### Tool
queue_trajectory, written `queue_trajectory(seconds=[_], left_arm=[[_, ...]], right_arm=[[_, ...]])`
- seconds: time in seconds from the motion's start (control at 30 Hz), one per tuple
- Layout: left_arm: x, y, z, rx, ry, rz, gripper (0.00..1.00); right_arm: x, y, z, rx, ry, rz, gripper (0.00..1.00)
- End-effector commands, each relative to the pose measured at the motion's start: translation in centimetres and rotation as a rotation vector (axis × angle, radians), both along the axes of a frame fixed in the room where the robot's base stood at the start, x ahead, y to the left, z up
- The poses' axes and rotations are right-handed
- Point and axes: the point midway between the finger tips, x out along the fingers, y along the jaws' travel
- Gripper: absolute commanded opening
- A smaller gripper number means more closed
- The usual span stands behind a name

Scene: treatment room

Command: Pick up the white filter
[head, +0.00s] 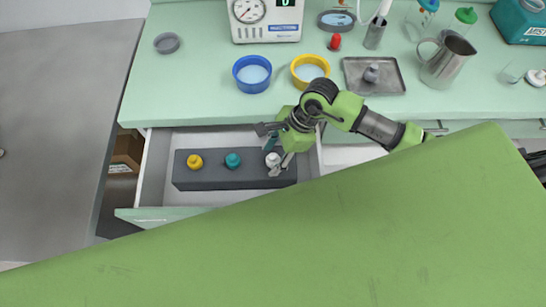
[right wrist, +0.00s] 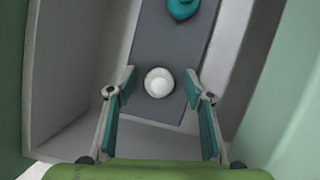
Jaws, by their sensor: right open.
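The white filter (head: 273,159) is a small round knob-like piece at the right end of a dark grey holder block (head: 215,181) inside an open drawer. In the right wrist view the white filter (right wrist: 159,83) sits between and slightly beyond the fingertips. My right gripper (head: 275,152) is open above it, and its teal-padded fingers (right wrist: 160,85) stand on either side with gaps. A teal filter (head: 232,160) and a yellow filter (head: 195,161) stand in the same block to the left. My left gripper is not in view.
The drawer (head: 153,165) has walls close around the block. On the green counter (head: 200,90) behind are a blue ring dish (head: 252,86), a yellow ring dish (head: 325,63), a metal tray (head: 391,85) and a steel jug (head: 447,68). A large green surface of mine fills the foreground.

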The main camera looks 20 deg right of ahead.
Motion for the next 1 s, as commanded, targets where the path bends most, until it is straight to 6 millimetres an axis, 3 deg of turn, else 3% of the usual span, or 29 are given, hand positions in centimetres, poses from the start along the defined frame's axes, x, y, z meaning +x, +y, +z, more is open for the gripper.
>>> queue_trajectory(seconds=[0.07,0.2,0.23,0.73,0.9,1.0], left_arm=[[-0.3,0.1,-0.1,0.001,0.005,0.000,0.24],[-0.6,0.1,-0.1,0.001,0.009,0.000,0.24],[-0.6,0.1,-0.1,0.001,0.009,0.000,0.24],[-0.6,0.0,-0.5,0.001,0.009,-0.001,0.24],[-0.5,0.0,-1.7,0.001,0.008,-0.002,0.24],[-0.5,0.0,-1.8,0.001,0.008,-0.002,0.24]], right_arm=[[0.0,0.0,0.0,0.000,0.000,0.000,0.47],[0.0,0.0,0.0,0.000,0.000,0.000,0.16],[0.0,0.0,0.0,0.000,0.001,0.000,0.13],[0.0,0.0,0.7,0.001,-0.001,0.001,0.13],[0.2,-0.1,2.8,0.000,-0.008,0.002,0.13],[-1.3,-0.4,4.5,-0.001,-0.003,0.003,0.13]])
